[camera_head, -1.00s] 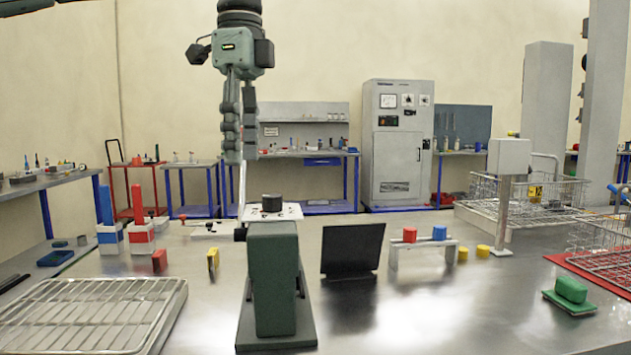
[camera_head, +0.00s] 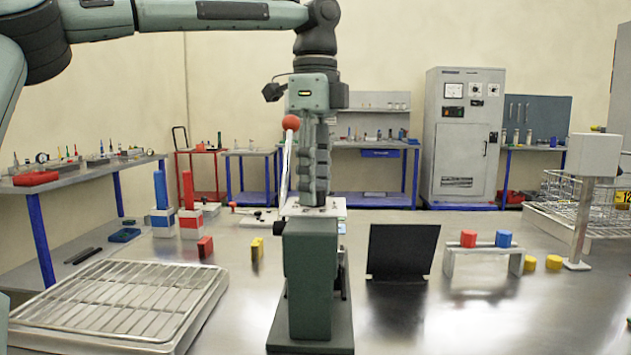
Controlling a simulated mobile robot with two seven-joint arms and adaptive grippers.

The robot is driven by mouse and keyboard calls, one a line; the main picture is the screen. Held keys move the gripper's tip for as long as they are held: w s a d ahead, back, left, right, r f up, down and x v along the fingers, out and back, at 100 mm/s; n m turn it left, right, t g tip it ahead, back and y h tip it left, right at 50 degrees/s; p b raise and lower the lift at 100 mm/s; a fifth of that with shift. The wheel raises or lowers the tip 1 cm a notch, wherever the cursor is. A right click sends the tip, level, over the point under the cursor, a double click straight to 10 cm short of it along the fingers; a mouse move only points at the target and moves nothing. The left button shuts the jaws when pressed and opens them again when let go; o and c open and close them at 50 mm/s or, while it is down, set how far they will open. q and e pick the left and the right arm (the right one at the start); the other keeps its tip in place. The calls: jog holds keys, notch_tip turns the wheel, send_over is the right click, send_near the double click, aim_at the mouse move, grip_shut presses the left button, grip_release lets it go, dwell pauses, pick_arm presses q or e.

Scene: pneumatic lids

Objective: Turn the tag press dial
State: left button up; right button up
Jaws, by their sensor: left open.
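The tag press stands on the steel table, with a dark green body (camera_head: 310,275), a pale top plate (camera_head: 334,212) and a lever ending in a red ball (camera_head: 291,122). My left gripper (camera_head: 313,198) points straight down, open, with its fingertips low over the top plate. The dial on the plate is hidden behind the fingers. I cannot tell whether the fingers touch it. The lever rises just left of the fingers. My right gripper is out of view.
A wire rack tray (camera_head: 110,300) lies at the left. A black panel (camera_head: 402,250) stands right of the press. Red and blue caps sit on a small white stand (camera_head: 482,262) further right. The table between the panel and front edge is clear.

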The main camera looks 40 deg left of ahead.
pick_arm(q)
grip_shut()
dwell(0.3)
jog(key=n, duration=0.4)
jog(key=shift+n, duration=0.3)
jog(key=n, duration=0.4)
jog(key=shift+n, duration=0.3)
jog(key=n, duration=0.4)
jog(key=shift+n, duration=2.2)
